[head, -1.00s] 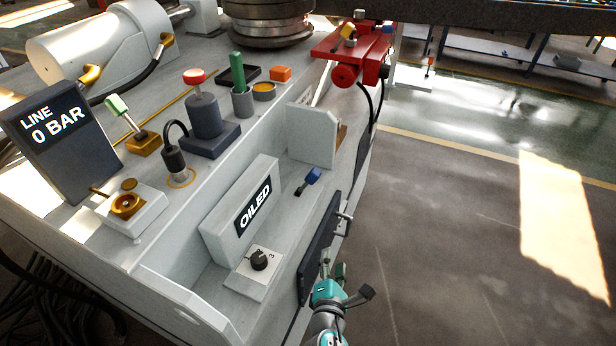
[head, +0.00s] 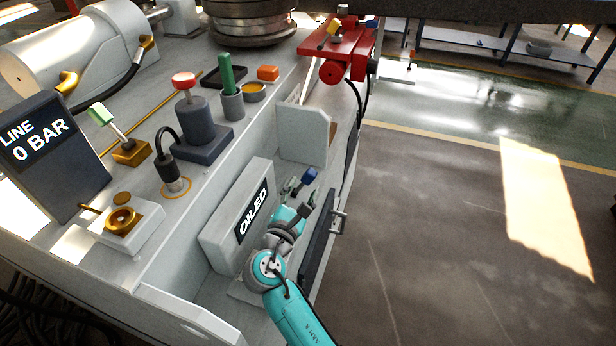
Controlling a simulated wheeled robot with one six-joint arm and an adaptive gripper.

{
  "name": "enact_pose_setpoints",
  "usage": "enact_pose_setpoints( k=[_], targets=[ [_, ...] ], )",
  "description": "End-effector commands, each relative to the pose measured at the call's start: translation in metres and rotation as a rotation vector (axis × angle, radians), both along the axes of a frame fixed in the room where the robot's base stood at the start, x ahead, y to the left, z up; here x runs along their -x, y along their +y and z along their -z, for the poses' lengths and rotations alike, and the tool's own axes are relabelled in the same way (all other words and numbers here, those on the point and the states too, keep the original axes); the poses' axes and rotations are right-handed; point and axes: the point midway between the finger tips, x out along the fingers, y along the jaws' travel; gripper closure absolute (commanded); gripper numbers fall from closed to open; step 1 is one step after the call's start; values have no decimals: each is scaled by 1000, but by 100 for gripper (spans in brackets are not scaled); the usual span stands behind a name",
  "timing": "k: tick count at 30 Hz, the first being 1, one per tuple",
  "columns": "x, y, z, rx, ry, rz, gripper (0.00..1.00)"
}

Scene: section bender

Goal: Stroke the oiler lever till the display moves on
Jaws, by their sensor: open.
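The display (head: 253,212) on the grey box in the recess reads OILED. A blue-handled lever (head: 310,175) stands just beyond it in the same recess; I take it as the oiler lever. My gripper (head: 294,186) is open and empty, at the near left of the blue handle. The fingers are small and partly overlap the lever in the picture, so I cannot tell whether they touch it. The lower part of the lever is hidden behind my gripper.
A grey upright block (head: 302,137) stands behind the lever, and a dark panel (head: 318,245) at the right. A red unit (head: 337,52) sits farther back. Open floor lies right.

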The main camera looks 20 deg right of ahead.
Motion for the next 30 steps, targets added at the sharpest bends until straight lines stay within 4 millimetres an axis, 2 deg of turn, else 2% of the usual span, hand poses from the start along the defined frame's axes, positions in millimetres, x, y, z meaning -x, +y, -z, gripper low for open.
enact_pose_setpoints(
  k=[3,9,22,23,29,30],
  targets=[
    [-18,-14,0,-1,0,3,46],
    [-37,-27,0,-1,0,1,46],
    [-45,-33,1,-2,0,-2,46],
    [-45,-33,1,-2,0,-2,48],
    [-45,-33,1,-2,1,-1,98],
    [-45,-33,1,-2,1,-1,100]
  ],
)
